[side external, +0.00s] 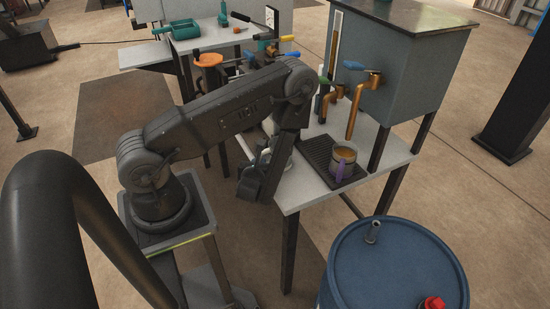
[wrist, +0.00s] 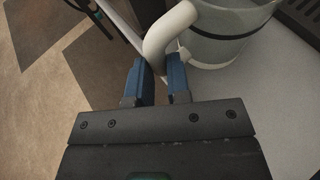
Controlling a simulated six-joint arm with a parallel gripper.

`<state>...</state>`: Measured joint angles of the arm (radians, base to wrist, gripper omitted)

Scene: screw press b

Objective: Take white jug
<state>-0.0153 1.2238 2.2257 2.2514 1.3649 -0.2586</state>
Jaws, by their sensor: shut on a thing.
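In the side view the jug (side external: 285,157) is mostly hidden behind my arm, and my gripper's fingertips are hard to make out there.
A black drip tray (side external: 318,151) carries a brown-filled mug (side external: 344,154) with a purple handle, right of the jug. Copper taps (side external: 358,105) on a grey tank (side external: 408,60) hang above. A blue barrel (side external: 395,270) stands in front of the table (side external: 300,190).

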